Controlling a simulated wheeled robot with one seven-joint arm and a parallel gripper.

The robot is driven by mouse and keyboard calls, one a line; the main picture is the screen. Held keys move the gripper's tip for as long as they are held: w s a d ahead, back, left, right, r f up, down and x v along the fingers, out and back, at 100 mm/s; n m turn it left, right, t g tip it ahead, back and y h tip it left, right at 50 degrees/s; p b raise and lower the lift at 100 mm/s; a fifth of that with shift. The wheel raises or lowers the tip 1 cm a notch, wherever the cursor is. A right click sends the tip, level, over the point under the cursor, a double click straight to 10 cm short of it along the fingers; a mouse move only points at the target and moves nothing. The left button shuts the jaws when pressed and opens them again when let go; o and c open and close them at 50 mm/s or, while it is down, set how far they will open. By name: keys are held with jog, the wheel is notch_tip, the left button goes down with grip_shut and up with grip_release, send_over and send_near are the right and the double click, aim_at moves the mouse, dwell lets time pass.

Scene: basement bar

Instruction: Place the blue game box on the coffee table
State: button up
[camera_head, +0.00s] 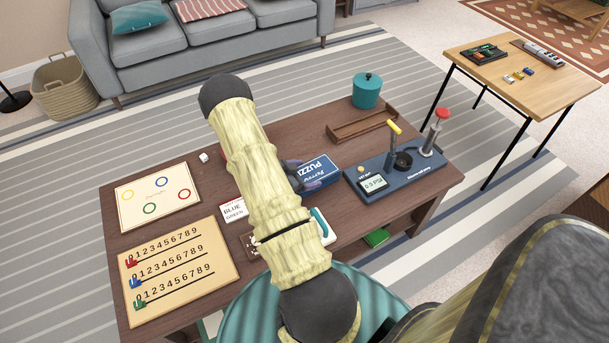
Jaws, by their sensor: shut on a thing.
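The blue game box (322,168), with white "PUZZLE" lettering, is over the middle of the dark brown coffee table (300,141). My gripper (300,178) is at the box's left end, shut on it. My pale, bark-like arm hides much of the gripper and the table's middle. I cannot tell whether the box touches the tabletop or is held just above it.
A blue device with a gauge (373,184), a wooden rack (360,126) and a teal pot (366,91) stand at right. Number-line board (178,271), ring board (157,197) and a "BLUE GREEN" card (233,210) lie at left. A teal seat (375,290) is in front.

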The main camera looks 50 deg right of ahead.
jog(key=shift+f, duration=0.1)
jog(key=o, duration=1.5)
jog(key=shift+r, duration=0.2)
jog(key=shift+w+a+r, duration=0.1)
jog(key=shift+a+r, duration=0.1)
jog(key=shift+a, duration=0.15)
jog(key=p+v, duration=0.2)
jog(key=v, duration=0.9)
